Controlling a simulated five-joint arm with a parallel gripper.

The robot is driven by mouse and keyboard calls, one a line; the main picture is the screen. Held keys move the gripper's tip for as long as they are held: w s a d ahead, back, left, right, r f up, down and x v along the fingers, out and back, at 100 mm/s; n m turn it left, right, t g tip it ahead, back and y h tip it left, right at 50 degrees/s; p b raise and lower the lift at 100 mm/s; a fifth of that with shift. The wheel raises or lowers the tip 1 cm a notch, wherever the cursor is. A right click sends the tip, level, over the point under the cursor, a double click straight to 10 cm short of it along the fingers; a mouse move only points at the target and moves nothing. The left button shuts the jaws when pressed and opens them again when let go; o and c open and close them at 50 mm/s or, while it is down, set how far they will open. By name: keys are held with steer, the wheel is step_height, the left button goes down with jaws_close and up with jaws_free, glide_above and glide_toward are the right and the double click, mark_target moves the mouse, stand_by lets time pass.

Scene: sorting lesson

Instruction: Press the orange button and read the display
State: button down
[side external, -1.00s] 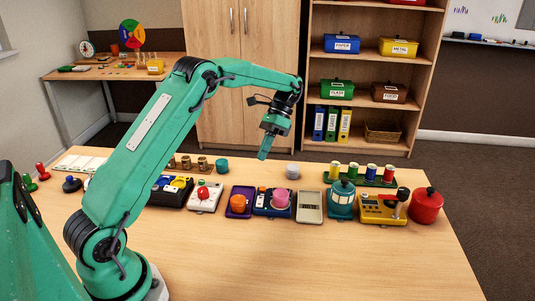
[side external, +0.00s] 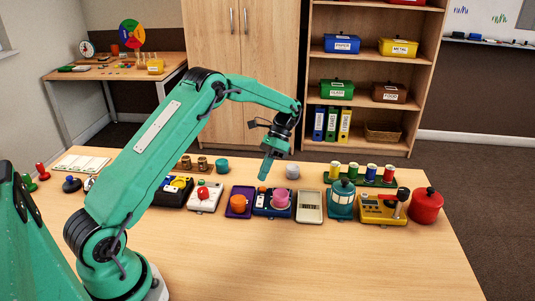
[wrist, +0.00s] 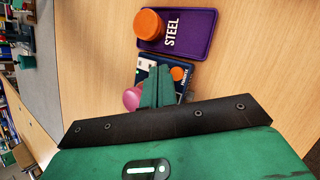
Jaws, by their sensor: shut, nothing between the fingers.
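The dark blue device (side external: 262,210) stands in the middle of the row on the table, with a pink round piece (side external: 281,199) on its right half. In the wrist view the orange button (wrist: 178,73) shows on this device (wrist: 168,62), just right of my fingertips; the pink piece (wrist: 131,98) is at their left. My gripper (side external: 263,179) is shut and empty, pointing down just above the device's back left part. Contact with the button cannot be told. My fingers (wrist: 158,72) hide part of the device. A small pale panel (wrist: 145,66) shows, but no reading is legible.
A purple tray marked STEEL (wrist: 195,38) with an orange cylinder (wrist: 150,25) stands just left of the device in the side view. A pale instrument with a screen (side external: 309,206) stands to its right. The front of the table (side external: 300,265) is clear.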

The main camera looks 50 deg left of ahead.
mark_target(265, 188)
steer(key=shift+f, duration=0.8)
steer(key=shift+d+f, duration=0.1)
steer(key=shift+f, duration=0.8)
stand_by(2.5)
steer(key=shift+r, duration=0.9)
steer(key=shift+r, duration=0.2)
steer(key=shift+r, duration=2.35)
